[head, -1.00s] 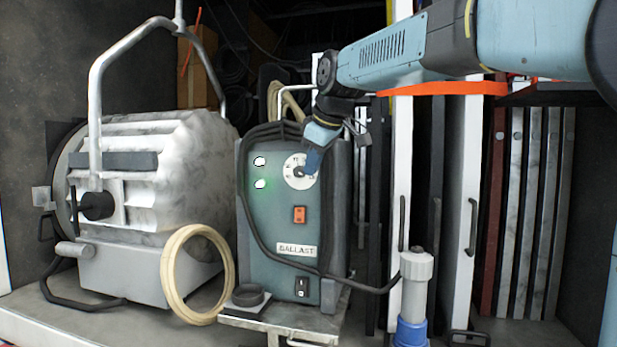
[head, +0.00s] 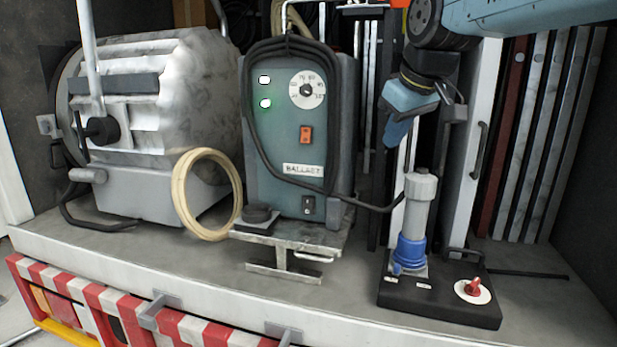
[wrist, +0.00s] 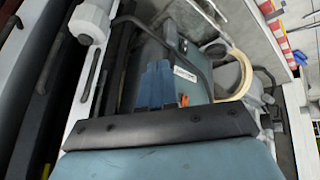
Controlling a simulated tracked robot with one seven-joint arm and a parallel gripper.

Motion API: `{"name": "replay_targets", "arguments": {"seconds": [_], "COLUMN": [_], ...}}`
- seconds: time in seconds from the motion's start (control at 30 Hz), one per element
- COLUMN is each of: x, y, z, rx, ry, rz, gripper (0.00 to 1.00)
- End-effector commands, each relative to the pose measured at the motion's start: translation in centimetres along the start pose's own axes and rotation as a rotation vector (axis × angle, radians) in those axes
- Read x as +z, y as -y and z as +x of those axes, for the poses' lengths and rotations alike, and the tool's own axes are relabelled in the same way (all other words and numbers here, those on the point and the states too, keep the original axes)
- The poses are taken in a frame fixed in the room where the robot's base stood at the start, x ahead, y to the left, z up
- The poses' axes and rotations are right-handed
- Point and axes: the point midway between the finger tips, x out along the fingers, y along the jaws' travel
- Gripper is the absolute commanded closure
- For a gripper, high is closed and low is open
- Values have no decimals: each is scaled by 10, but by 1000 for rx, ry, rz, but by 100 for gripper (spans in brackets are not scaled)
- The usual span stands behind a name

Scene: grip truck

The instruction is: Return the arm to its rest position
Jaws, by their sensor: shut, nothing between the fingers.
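My blue arm reaches in from the upper right of the head view. My gripper (head: 391,142) hangs pointing down, to the right of the ballast box and above the grey-and-blue plug. Its blue fingers are together with nothing between them. The wrist view shows the shut fingers (wrist: 162,78) in front of the ballast. The ballast (head: 283,150) is a grey-green box with a dial (head: 306,90), two lit lamps and an orange switch (head: 306,134). The gripper is apart from the dial.
A grey plug (head: 417,200) with a blue collar stands upright on a black box (head: 440,295) with a red rotary knob (head: 473,288). A large lamp (head: 150,120) and a cable coil (head: 207,195) stand left. Upright panels (head: 530,140) fill the right. A striped barrier (head: 110,305) edges the front.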

Motion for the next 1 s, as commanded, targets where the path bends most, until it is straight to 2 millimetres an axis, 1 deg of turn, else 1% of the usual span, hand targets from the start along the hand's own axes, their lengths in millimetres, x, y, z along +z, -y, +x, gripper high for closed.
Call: {"name": "replay_targets", "arguments": {"seconds": [0.03,0.07,0.1,0.17,0.2,0.3,0.4,0.43,0.5,0.6,0.7,1.0], "x": [27,41,60,88,106,148,179,186,199,209,211,210], "y": [0,1,3,5,8,15,22,23,26,28,29,29], "z": [0,2,4,8,11,19,26,28,31,34,35,35], "rx": [12,18,26,39,48,67,83,87,93,99,100,99], "ry": [11,18,26,37,45,61,72,74,80,83,85,84], "rz": [59,95,143,215,261,366,447,467,502,529,537,534], "gripper": [100,100,100,100,100,100,100,100,100,100,100,100]}}
